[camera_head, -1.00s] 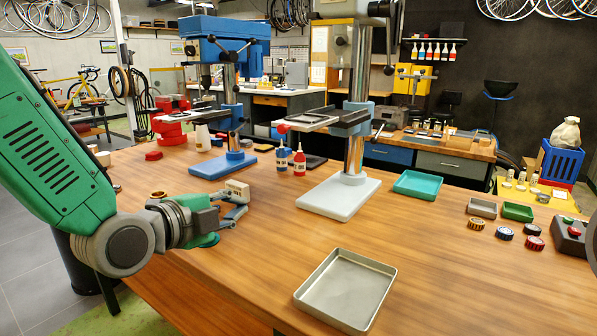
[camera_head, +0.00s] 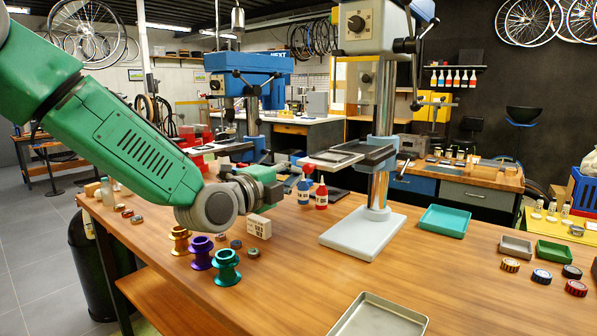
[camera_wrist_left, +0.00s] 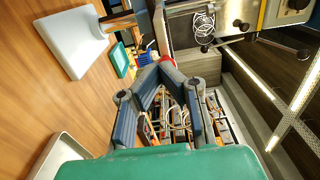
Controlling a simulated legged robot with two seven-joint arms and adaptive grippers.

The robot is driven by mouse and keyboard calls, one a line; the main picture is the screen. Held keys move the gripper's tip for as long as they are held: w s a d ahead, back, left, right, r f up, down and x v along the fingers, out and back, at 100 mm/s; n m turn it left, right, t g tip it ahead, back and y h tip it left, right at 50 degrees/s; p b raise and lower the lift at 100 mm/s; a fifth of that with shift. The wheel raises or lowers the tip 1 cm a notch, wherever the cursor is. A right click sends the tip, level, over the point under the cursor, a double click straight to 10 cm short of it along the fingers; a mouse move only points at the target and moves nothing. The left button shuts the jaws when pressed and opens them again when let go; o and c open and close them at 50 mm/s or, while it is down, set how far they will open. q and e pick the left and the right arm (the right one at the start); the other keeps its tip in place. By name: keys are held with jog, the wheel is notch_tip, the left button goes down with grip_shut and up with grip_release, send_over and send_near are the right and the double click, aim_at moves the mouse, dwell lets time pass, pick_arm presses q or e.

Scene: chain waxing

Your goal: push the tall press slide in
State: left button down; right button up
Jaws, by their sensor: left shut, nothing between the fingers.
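The tall press has a white base (camera_head: 362,233), a bright column (camera_head: 380,185) and a grey head (camera_head: 372,25). Its flat slide (camera_head: 336,158) sticks out to the left of the column, with a red knob (camera_head: 307,169) at its outer end. My left gripper (camera_head: 288,170) is shut and empty, just left of the knob at about slide height, partly hidden behind its own wrist. In the left wrist view the closed fingertips (camera_wrist_left: 163,72) lie right at the red knob (camera_wrist_left: 167,58); I cannot tell whether they touch. My right gripper is not in view.
Gold, purple (camera_head: 201,253) and teal spools and a pale block (camera_head: 259,226) stand below my left arm. Two bottles (camera_head: 321,193) stand beneath the slide. A blue press (camera_head: 250,75) is behind. A metal tray (camera_head: 380,318) lies in front; the table middle is clear.

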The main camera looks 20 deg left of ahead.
pick_arm(q)
jog(key=shift+w+d, duration=0.6)
jog(key=shift+d, duration=0.2)
send_near(339, 154)
jog(key=shift+w+a+f, duration=0.1)
jog(key=shift+w+f, duration=0.5)
jog(key=shift+w, duration=0.3)
jog(key=x, duration=0.5)
jog(key=d+x, duration=0.1)
jog(key=x, duration=0.2)
jog(key=shift+w, duration=0.15)
jog(key=shift+a+r, duration=0.1)
jog(key=shift+r, duration=0.15)
jog(key=shift+w+a, duration=0.1)
jog(key=shift+w, duration=0.05)
jog(key=shift+f, duration=0.1)
